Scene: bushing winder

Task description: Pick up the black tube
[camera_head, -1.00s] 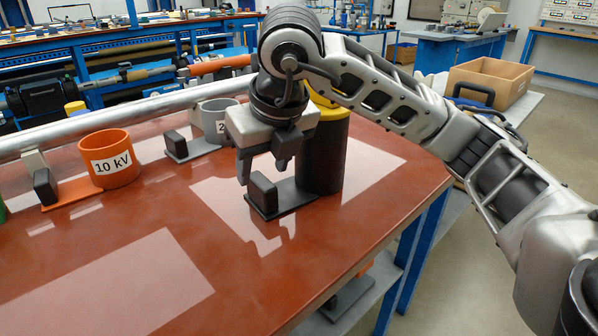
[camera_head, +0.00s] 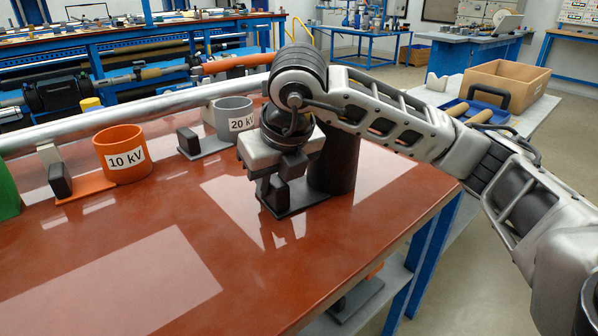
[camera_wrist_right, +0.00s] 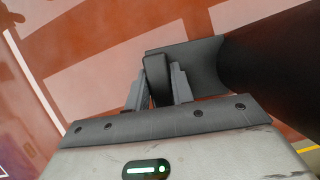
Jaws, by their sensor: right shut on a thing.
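The black tube (camera_head: 338,165) stands upright on the red table top (camera_head: 130,250), near its right side. A flat dark foot (camera_head: 302,198) with a small upright grip block (camera_wrist_right: 157,78) extends from it. My right gripper (camera_head: 272,190) reaches down from above and is shut on this grip block, one finger on each side. In the right wrist view my fingers (camera_wrist_right: 158,98) flank the block, with the dark tube (camera_wrist_right: 285,60) close by at the right. My arm hides part of the tube's top. My left gripper is not in view.
An orange cup marked 10 kV (camera_head: 121,160) and a grey cup marked 20 kV (camera_head: 233,115) stand behind, left of the tube, each with a foot and block. A long metal bar (camera_head: 85,130) runs along the back. The table's front is clear.

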